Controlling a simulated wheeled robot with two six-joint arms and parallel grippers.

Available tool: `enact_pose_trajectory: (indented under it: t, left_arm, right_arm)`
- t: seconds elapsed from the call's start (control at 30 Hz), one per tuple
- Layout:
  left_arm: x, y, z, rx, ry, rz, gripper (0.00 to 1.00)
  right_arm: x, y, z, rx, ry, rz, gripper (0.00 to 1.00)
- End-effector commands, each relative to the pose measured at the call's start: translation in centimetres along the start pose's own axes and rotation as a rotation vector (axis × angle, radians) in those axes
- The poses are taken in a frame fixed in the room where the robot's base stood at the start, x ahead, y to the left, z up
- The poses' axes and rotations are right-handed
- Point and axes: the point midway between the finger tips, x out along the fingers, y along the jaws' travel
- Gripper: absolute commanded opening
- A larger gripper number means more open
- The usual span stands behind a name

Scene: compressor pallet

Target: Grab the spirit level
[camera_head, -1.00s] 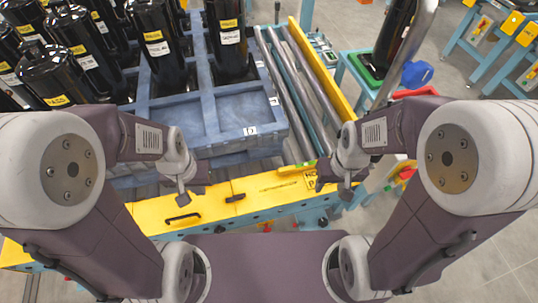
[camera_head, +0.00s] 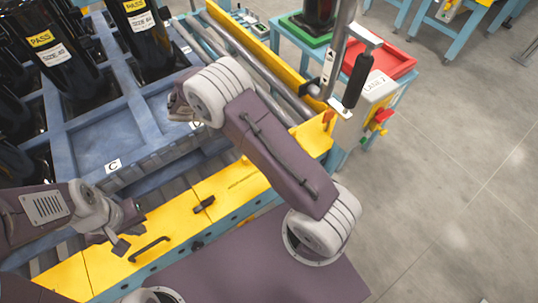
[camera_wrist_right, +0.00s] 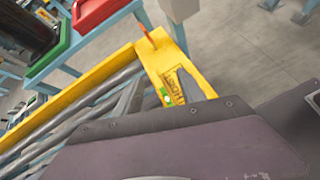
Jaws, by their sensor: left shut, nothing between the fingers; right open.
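A small bright green and white piece (camera_wrist_right: 165,97), which may be part of the spirit level, shows on the yellow end plate in the right wrist view. Its full shape is unclear. In the head view I cannot make out the level; my right arm covers part of the yellow beam. My right gripper (camera_head: 180,104) is partly hidden behind its wrist, over the pallet's edge beside the rollers, and holds nothing that I can see. My left gripper (camera_head: 120,242) is shut and empty above the yellow beam at lower left.
The yellow beam (camera_head: 232,183) has black handles. Black compressors stand in the blue pallet (camera_head: 105,135). Rollers (camera_head: 262,65) run beside a yellow rail. A hoist handle (camera_head: 357,80), a red tray (camera_head: 385,62) and a green tray (camera_head: 305,36) are at the right. Floor beyond is open.

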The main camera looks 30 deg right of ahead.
Motion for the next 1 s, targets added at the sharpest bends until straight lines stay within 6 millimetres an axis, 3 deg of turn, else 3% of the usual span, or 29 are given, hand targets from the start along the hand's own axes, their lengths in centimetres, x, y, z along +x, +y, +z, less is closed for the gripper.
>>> enact_pose_trajectory:
  t: [0.03,0.1,0.2,0.27,0.5,0.7,0.87,1.0]
  left_arm:
    - [4.5,-0.1,0.5,0.000,-0.001,0.000,0.00]
    - [6.8,-0.1,0.7,0.000,-0.001,0.000,0.00]
    - [8.8,-0.2,0.9,0.000,-0.001,0.000,0.00]
    - [9.2,-0.2,1.0,0.000,-0.001,0.000,0.00]
    - [9.0,-0.2,0.9,0.000,0.000,0.000,0.00]
    - [9.7,-0.2,1.0,0.000,0.000,0.000,0.00]
    - [9.8,-0.2,1.0,0.000,0.000,0.000,0.00]
    - [10.7,-0.2,1.1,0.000,0.000,0.000,0.00]
  right_arm:
    - [2.7,-0.3,-6.3,-0.078,-0.066,0.053,0.47]
    - [4.0,-0.5,-11.0,-0.161,-0.139,0.116,0.47]
    - [5.4,-1.6,-15.8,-0.243,-0.198,0.172,0.47]
    - [5.8,-2.2,-17.2,-0.270,-0.213,0.187,0.47]
    - [6.2,-2.5,-17.6,-0.288,-0.223,0.194,0.47]
    - [9.1,-1.9,-17.1,-0.287,-0.222,0.192,0.47]
    - [10.0,-1.6,-16.9,-0.287,-0.220,0.194,0.47]
    - [12.6,-0.9,-16.5,-0.285,-0.220,0.189,0.47]
